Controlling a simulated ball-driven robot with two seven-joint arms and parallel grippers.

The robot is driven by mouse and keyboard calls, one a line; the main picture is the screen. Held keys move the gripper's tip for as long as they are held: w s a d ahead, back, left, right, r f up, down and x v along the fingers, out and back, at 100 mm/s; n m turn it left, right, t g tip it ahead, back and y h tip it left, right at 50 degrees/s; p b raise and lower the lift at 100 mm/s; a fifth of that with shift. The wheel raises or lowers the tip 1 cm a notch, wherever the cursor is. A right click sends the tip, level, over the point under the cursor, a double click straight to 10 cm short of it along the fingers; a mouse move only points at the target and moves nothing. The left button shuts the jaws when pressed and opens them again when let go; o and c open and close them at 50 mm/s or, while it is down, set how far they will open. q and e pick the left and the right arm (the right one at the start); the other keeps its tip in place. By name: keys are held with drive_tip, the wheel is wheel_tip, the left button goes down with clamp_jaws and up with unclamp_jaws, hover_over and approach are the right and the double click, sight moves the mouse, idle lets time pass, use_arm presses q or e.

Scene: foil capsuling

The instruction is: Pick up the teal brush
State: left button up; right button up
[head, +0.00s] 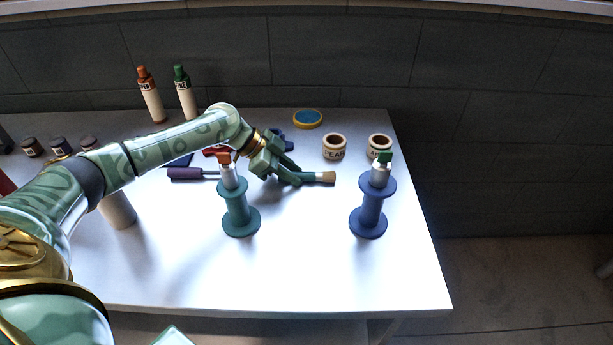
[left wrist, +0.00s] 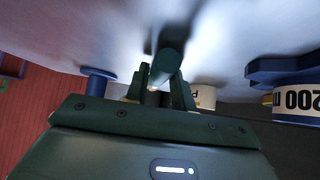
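In the left wrist view, the dark green handle (left wrist: 167,66) runs between the two fingers of my left gripper (left wrist: 160,82). I cannot tell whether the fingers press on it or whether the brush is off the table. My right gripper is not in view.
A blue spool stand (head: 370,213) is to the right. Two wooden cups, PEAS (head: 334,147) and another (head: 379,144), stand behind.

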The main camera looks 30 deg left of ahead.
use_arm(q)
wheel_tip(320, 180, up, 10)
drive_tip(key=p, duration=0.3)
idle(0.3)
idle(1.5)
